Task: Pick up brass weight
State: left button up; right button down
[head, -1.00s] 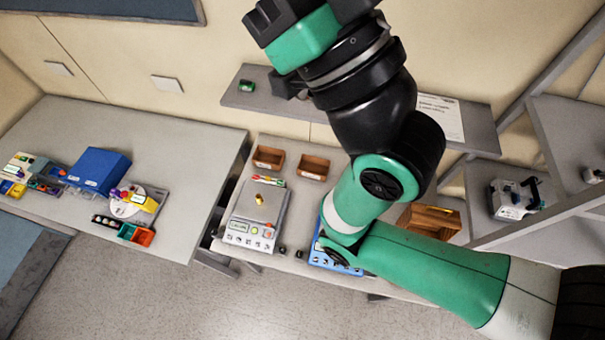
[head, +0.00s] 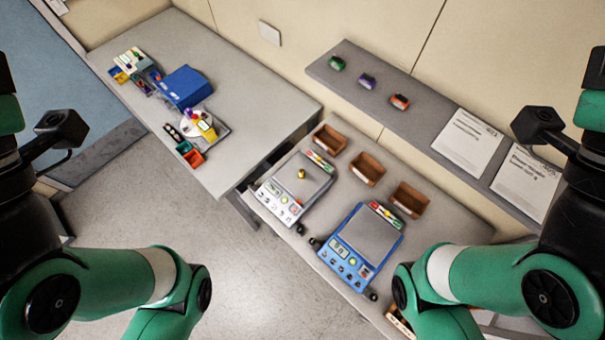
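The brass weight (head: 302,174) is a small gold-coloured piece. In the head view it stands on the plate of a white-fronted scale (head: 312,181) on the middle bench. No gripper is near it. My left arm (head: 105,280) is at the left edge and my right arm (head: 490,282) is at the right edge, both well apart from the weight. The fingers of both grippers lie outside the picture, so neither grip can be seen.
A blue scale (head: 362,245) with an empty plate stands to the right. Three brown bins (head: 368,170) line the bench's back. A shelf (head: 430,126) above holds small coloured items and papers. The left bench (head: 245,90) carries a blue box (head: 185,86). Small dark knobs (head: 300,229) lie near the scales.

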jog(key=c, duration=1.5)
grip_release()
jog(key=shift+c, duration=0.2)
jog(key=o, duration=1)
jog(key=shift+o, duration=0.2)
